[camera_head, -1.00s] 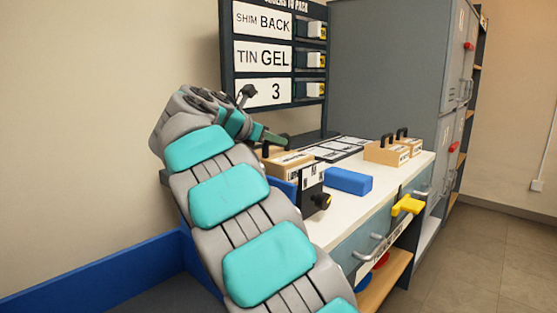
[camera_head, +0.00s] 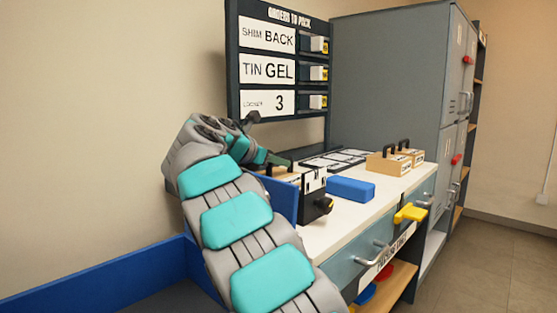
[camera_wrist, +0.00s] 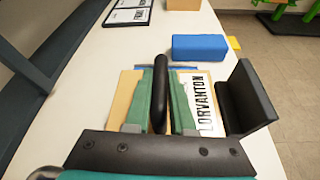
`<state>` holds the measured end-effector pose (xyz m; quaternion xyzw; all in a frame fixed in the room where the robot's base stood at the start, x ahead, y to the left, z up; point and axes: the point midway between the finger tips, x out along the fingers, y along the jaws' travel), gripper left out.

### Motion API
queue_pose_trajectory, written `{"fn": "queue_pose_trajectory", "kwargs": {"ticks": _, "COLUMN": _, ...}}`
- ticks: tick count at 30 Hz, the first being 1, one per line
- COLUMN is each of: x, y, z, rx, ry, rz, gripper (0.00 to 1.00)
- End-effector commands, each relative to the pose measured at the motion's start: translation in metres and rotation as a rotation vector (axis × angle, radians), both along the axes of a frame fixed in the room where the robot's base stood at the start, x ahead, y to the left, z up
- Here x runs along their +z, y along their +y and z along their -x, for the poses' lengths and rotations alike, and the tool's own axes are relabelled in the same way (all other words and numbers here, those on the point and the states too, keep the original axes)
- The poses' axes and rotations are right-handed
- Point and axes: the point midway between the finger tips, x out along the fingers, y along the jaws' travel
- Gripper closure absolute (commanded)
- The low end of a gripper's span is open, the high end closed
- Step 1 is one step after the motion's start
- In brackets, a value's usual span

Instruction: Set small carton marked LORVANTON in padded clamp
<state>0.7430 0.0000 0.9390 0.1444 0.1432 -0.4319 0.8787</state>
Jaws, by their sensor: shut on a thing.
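The small carton marked LORVANTON (camera_wrist: 207,105) is light wood-coloured with a white label and a black handle (camera_wrist: 160,85). My gripper (camera_wrist: 160,120) is shut on that handle with its green fingers. In the head view my gripper (camera_head: 285,163) is at the near end of the worktop, with the carton mostly hidden behind the black padded clamp (camera_head: 313,197). A black upright plate, likely part of the clamp (camera_wrist: 247,95), stands close to the carton's right side. I cannot tell whether the carton rests on the clamp's base.
A blue block (camera_head: 350,189) lies beyond the clamp; it also shows in the wrist view (camera_wrist: 199,48). Other handled cartons (camera_head: 395,162) stand farther along the white worktop (camera_head: 385,205). Dark-framed cards (camera_head: 345,158) lie at the back. A yellow handle (camera_head: 410,213) sticks out in front.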

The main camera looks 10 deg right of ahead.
Motion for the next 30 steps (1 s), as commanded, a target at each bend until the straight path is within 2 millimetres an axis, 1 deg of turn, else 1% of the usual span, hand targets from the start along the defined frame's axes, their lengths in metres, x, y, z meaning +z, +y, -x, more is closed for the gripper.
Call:
{"fn": "queue_pose_trajectory", "kwargs": {"ticks": 7, "x": -0.0039, "y": -0.0007, "z": 0.0006, "rx": -0.002, "ry": 0.0, "rz": 0.0, "gripper": 1.0}}
{"fn": "queue_pose_trajectory", "kwargs": {"ticks": 8, "x": -0.0043, "y": -0.0005, "z": 0.0005, "rx": -0.001, "ry": 0.0, "rz": -0.001, "gripper": 0.75}}
{"fn": "queue_pose_trajectory", "kwargs": {"ticks": 15, "x": -0.0048, "y": -0.0003, "z": 0.0003, "rx": -0.001, "ry": 0.001, "rz": -0.001, "gripper": 0.48}}
{"fn": "queue_pose_trajectory", "kwargs": {"ticks": 25, "x": -0.0044, "y": 0.0001, "z": 0.0, "rx": -0.001, "ry": 0.001, "rz": -0.001, "gripper": 0.48}}
{"fn": "queue_pose_trajectory", "kwargs": {"ticks": 30, "x": -0.0007, "y": 0.0009, "z": -0.0008, "rx": 0.001, "ry": 0.001, "rz": 0.0, "gripper": 0.48}}
